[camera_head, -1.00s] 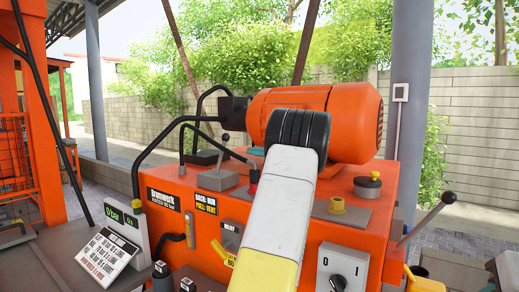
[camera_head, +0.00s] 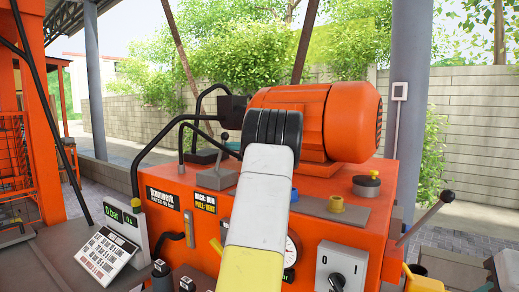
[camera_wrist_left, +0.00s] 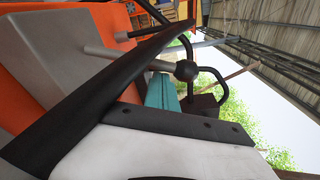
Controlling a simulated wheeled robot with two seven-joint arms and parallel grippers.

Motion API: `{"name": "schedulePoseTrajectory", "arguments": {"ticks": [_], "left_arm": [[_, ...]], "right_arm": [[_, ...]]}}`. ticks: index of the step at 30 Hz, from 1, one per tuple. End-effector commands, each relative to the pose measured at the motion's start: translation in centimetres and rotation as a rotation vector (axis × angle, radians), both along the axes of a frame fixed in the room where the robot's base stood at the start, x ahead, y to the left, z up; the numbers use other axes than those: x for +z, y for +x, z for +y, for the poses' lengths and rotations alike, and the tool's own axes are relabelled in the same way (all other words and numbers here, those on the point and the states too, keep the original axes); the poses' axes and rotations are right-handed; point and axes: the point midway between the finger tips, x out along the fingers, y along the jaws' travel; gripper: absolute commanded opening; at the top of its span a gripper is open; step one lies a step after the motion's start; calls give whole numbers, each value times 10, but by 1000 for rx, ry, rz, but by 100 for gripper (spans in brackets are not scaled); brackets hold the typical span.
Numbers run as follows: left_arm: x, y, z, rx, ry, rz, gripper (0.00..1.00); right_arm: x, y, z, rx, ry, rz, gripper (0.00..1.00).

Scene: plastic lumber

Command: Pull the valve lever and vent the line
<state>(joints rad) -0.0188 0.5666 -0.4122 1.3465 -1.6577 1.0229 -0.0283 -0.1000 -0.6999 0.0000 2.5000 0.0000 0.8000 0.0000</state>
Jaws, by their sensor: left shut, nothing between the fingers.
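The valve lever (camera_head: 224,137) is a thin grey stalk with a black ball knob. It stands nearly upright on a grey plate on top of the orange machine. A label below reads "BACK: RUN / PULL: VENT" (camera_head: 205,203). My left gripper (camera_head: 238,150) is shut and empty, just right of the knob. Its fingers are mostly hidden behind my wrist in the head view. In the left wrist view the ball knob (camera_wrist_left: 186,70) shows close by, beside a dark finger; I cannot tell whether they touch.
A small display (camera_head: 124,219) with green digits stands at the left. A large orange motor (camera_head: 340,115) sits behind my wrist. Bent black pipes rise left of the lever. A round gauge (camera_head: 292,248) is partly hidden by my arm. Another black-knobbed lever (camera_head: 447,196) is at the right.

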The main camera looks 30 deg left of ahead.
Motion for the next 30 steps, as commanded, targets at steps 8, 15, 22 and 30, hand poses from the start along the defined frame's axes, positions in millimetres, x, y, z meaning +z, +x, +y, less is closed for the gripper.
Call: {"name": "schedulePoseTrajectory", "arguments": {"ticks": [8, 15, 22, 30], "left_arm": [[1, -2, -1, 0, 0, -1, 0], [2, -3, 0, 0, -1, -13, 0], [5, -8, 0, 1, -6, -62, 0], [8, -14, 1, 1, -9, -121, 0]], "right_arm": [[0, 0, 0, 0, 0, 0, 34], [0, 0, 0, 0, 0, 0, 34], [0, 0, 0, 0, 0, 0, 34], [0, 0, 0, 0, 0, 0, 34]]}}
